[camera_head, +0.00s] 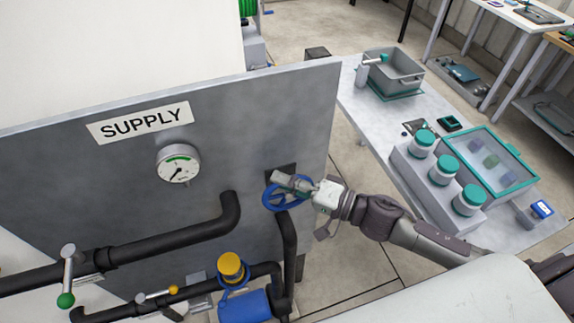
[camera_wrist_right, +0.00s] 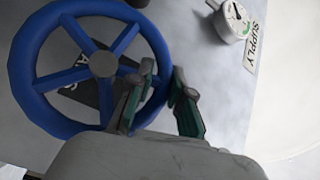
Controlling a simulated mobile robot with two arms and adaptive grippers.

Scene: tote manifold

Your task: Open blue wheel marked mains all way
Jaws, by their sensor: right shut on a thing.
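The blue wheel (camera_head: 270,203) is mounted low on the right part of the grey panel, at the top of a black pipe. It fills the left of the right wrist view (camera_wrist_right: 24,75), with its spokes and grey hub showing. A dark plate (camera_wrist_right: 92,92) with pale letters lies behind the wheel; its wording is mostly hidden. My right gripper (camera_head: 308,187) reaches the wheel from the right. In the wrist view its two fingers (camera_wrist_right: 163,92) stand on either side of the rim, shut on it. My left gripper is not in view.
The grey panel (camera_head: 90,165) carries a SUPPLY sign (camera_head: 140,121) and a gauge (camera_head: 178,165). Black pipes (camera_head: 165,240), a green-tipped lever (camera_head: 67,275) and a yellow-capped blue fitting (camera_head: 232,268) sit below. A table (camera_head: 365,108) with jars and trays stands right; open floor (camera_head: 345,255) lies between.

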